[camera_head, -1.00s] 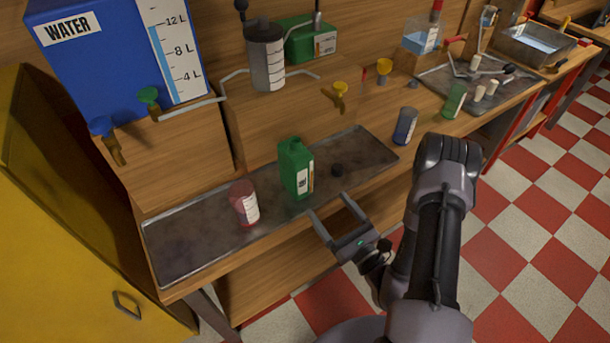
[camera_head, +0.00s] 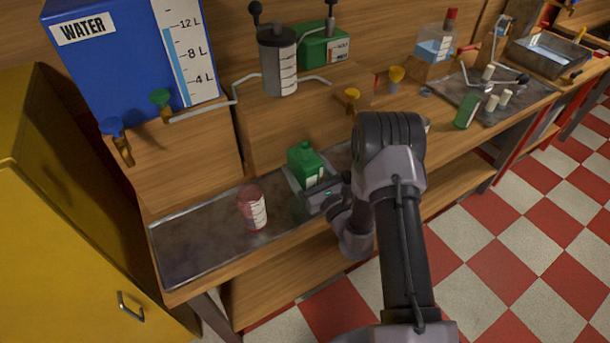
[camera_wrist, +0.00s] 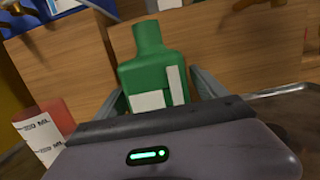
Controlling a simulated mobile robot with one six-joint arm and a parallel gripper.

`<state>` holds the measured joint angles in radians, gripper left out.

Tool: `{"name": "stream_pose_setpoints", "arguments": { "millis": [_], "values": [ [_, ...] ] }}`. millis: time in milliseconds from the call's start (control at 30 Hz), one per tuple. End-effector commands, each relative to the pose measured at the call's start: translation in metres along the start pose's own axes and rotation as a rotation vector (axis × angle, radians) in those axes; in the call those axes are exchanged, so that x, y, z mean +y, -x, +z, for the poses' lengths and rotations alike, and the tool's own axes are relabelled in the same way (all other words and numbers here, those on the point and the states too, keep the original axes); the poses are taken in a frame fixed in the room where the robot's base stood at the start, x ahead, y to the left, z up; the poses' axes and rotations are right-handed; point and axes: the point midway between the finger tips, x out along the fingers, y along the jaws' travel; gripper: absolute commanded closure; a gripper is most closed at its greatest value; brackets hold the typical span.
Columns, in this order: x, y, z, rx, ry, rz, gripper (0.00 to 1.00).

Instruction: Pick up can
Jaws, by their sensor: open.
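The green can (camera_head: 305,163), with a narrow neck and a pale label, stands upright on the metal tray (camera_head: 185,250). In the wrist view the can (camera_wrist: 152,72) is straight ahead, between my fingers. My gripper (camera_head: 311,178) is open, low over the tray, with one finger on each side of the can. In the wrist view my gripper (camera_wrist: 160,95) shows a finger to the left and right of the can's body; I cannot tell whether either touches. The can's lower part is hidden by my gripper.
A red measuring cup (camera_head: 252,207) stands close left of my gripper on the tray; it also shows in the wrist view (camera_wrist: 45,130). A wooden step (camera_head: 275,130) with a grey cranked cylinder (camera_head: 279,65) rises behind. My arm hides the tray's right end.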

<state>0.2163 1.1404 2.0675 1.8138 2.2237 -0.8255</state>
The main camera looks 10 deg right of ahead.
Motion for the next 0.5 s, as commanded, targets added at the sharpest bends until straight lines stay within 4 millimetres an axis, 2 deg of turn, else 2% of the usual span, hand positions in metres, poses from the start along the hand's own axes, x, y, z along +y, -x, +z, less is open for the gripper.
{"name": "stream_pose_setpoints", "arguments": {
  "millis": [33, 67, 433, 500],
  "values": [
    [-0.0001, 0.0001, 0.0000, 0.000, 0.000, 0.000, 0.18],
    [-0.0001, 0.0002, 0.0000, 0.000, 0.000, 0.000, 0.24],
    [-0.0001, 0.0006, -0.0001, 0.000, 0.000, 0.000, 0.97],
    [-0.0001, 0.0006, -0.0001, 0.000, 0.000, 0.000, 1.00]
  ]
}}
